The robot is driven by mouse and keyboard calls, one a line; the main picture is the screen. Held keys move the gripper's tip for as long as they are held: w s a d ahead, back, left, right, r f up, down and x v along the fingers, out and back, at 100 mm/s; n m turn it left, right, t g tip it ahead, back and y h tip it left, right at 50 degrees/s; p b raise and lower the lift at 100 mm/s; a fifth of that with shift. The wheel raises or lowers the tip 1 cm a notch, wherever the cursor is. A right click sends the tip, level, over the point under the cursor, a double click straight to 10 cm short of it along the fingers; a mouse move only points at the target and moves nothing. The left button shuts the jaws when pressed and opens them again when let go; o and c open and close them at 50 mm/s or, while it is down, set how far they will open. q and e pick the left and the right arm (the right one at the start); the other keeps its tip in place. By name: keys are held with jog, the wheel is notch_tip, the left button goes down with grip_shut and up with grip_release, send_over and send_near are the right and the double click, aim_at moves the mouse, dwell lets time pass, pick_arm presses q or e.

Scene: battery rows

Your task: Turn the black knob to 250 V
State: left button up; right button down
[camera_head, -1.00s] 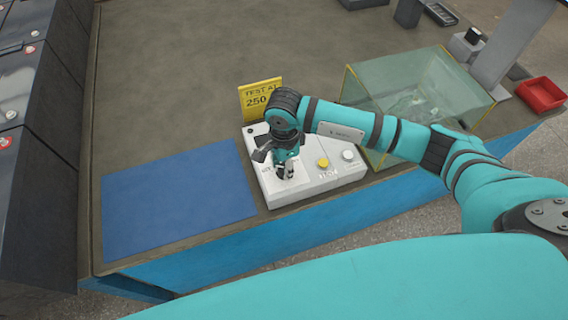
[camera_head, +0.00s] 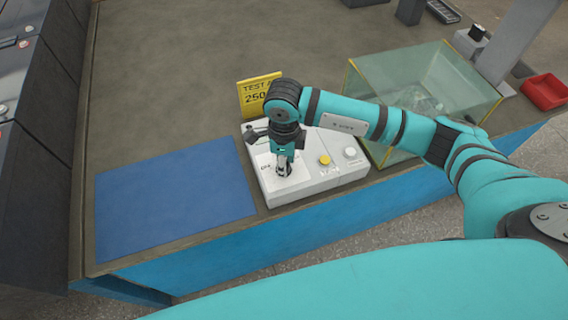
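The white tester box (camera_head: 325,183) stands near the table's front edge, with a yellow button (camera_head: 324,160) and a white button (camera_head: 350,153) on its top. My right arm comes in from the right, and its gripper (camera_head: 283,172) points down at the left part of the box. The fingertips are at the black knob's place, and the gripper covers the knob almost wholly. Its setting cannot be read. Whether the fingers are closed on the knob is too small to tell. A yellow sign (camera_head: 256,92) behind the box reads "TEST A… 250", partly hidden by my arm. My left gripper is not in view.
A blue mat (camera_head: 175,205) lies left of the box. A glass-walled bin (camera_head: 385,90) stands to the right, under my forearm. A red tray (camera_head: 544,92) is at the far right. Dark cabinets (camera_head: 35,130) line the left side. The table's back middle is clear.

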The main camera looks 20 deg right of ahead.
jog(key=m+b, duration=0.1)
jog(key=m, duration=0.3)
jog(key=shift+m+b, duration=0.3)
jog(key=shift+m, duration=0.1)
dwell(0.5)
jog(key=c, duration=0.9)
grip_release()
jog(key=shift+c, duration=0.2)
jog(key=shift+r, duration=0.15)
notch_tip(320, 180, up, 12)
jog(key=shift+a, duration=0.1)
